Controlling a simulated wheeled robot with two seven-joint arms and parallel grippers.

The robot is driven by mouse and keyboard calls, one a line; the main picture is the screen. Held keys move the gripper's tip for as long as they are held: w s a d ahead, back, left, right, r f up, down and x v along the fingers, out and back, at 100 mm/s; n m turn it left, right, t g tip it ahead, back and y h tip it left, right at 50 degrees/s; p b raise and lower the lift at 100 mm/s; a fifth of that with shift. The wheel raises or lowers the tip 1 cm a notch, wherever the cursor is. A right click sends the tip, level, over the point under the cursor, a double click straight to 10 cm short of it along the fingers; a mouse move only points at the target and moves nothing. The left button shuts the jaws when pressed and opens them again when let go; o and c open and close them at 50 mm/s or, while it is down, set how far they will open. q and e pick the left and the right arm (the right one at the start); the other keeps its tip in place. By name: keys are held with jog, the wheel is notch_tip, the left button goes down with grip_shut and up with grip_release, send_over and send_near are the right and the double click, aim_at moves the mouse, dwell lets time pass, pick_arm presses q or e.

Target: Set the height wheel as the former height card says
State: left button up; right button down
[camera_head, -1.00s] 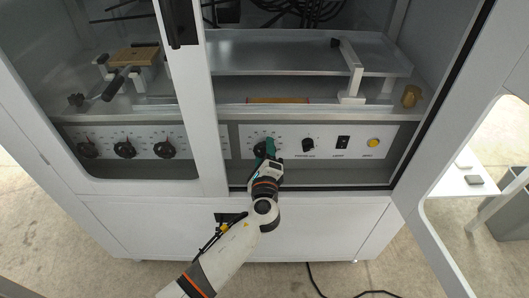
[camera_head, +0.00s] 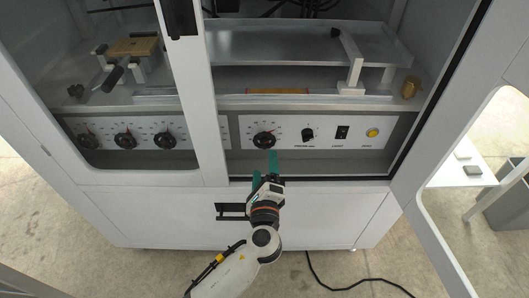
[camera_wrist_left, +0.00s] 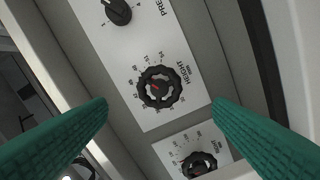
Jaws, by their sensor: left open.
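The height wheel (camera_head: 264,140) is a black scalloped knob on the white control panel, with a numbered scale around it. It also shows in the left wrist view (camera_wrist_left: 160,88), beside the word HEIGHT, with a red pointer mark toward the upper left; the scale numbers are too small to read surely. My left gripper (camera_head: 264,167) is open and empty, in front of and below the wheel, apart from it. Its green fingers (camera_wrist_left: 160,104) stand wide on either side in the left wrist view. I cannot make out a height card. My right gripper is not in view.
Right of the wheel are a pressure knob (camera_head: 307,135), a light switch (camera_head: 343,132) and a yellow button (camera_head: 373,132). Several similar dials, including one black dial (camera_head: 169,139), sit behind the left door frame (camera_head: 205,120). The open right door (camera_head: 415,195) stands at the right.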

pick_arm(q)
jog(key=shift+s, duration=1.45)
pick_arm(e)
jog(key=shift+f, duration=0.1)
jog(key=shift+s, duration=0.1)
